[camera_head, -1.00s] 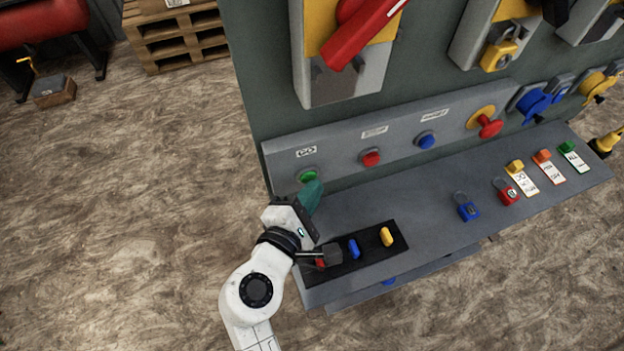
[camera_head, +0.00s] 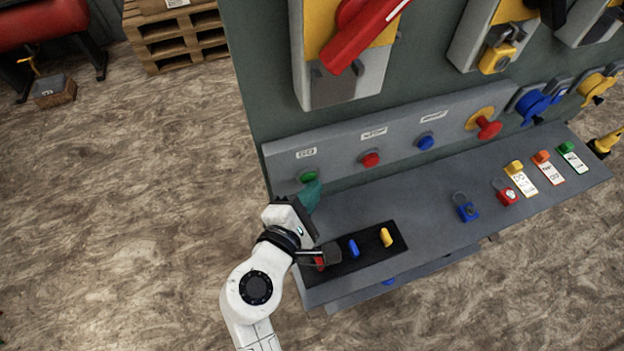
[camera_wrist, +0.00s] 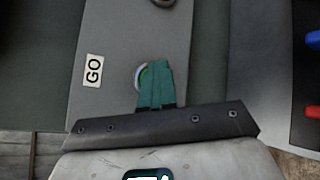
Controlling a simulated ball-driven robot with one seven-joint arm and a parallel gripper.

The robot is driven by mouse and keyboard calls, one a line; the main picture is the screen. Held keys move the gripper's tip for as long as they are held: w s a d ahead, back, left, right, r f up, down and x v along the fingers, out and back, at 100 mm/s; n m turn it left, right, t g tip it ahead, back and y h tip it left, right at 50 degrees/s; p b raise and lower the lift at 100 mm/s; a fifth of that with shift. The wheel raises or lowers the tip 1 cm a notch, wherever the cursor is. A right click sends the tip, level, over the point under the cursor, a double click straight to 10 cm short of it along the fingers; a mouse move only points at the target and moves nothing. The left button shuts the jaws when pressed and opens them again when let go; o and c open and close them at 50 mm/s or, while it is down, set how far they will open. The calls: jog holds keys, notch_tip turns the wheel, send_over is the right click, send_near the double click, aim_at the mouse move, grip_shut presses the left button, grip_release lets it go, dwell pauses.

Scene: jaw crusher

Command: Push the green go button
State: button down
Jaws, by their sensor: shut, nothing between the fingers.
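The green go button (camera_head: 309,177) sits at the left end of the grey button strip, below a white GO label (camera_head: 306,153). In the wrist view the green button (camera_wrist: 143,76) is partly hidden behind my fingers, beside the GO label (camera_wrist: 93,70). My gripper (camera_head: 311,194) has teal fingers, which are shut and empty. Its fingertips are at the button's lower edge in the head view, and they overlap it in the wrist view (camera_wrist: 155,82). I cannot tell whether they touch it.
A red button (camera_head: 370,160), a blue button (camera_head: 425,141) and a red mushroom button (camera_head: 488,128) continue the strip to the right. A grey shelf (camera_head: 420,205) below holds padlocks, tags and a black tray (camera_head: 362,265). Open floor lies to the left.

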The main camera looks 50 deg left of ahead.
jog(key=shift+s+a+r, duration=0.15)
jog(key=shift+s, duration=0.05)
jog(key=s+d+p, duration=0.2)
jog(key=d, duration=0.3)
jog(key=shift+d, duration=0.35)
dwell(0.5)
